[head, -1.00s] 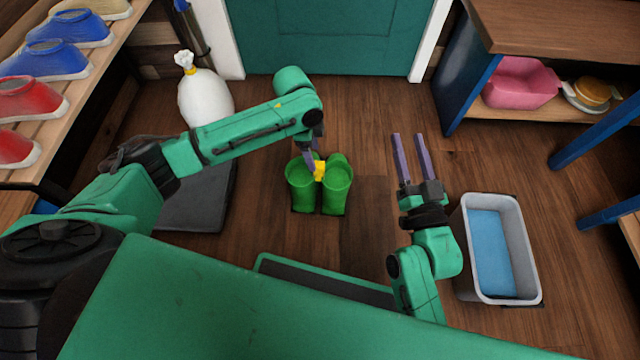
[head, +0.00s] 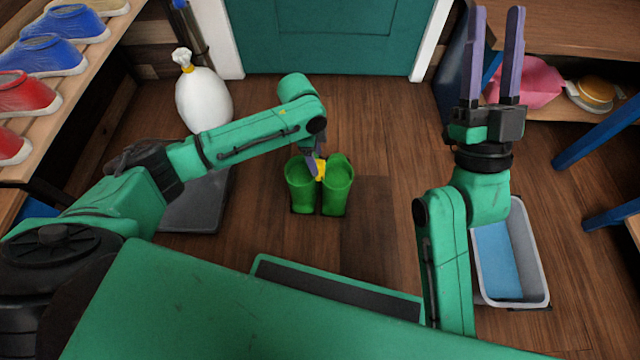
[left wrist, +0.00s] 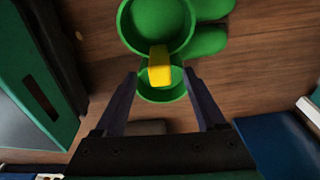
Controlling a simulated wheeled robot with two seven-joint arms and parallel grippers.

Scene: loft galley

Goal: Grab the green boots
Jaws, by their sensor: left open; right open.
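The green boots (head: 336,196) stand upright side by side on the wooden floor, with a yellow piece (head: 320,171) between their tops. My left gripper (head: 315,166) is over the boots, close to the yellow piece. In the left wrist view the left gripper (left wrist: 160,85) is open, its fingers on either side of the near boot's rim and just short of the yellow piece (left wrist: 159,66). The boots (left wrist: 155,20) fill the top of that view. Contact cannot be told. My right gripper (head: 493,58) is open and empty, raised at the right, away from the boots.
A grey bin with a blue inside (head: 497,262) stands on the floor under my right arm. A white sack (head: 203,100) stands at the left, beside a shoe rack (head: 88,63). A shelf (head: 560,125) holds a pink tub (head: 530,84).

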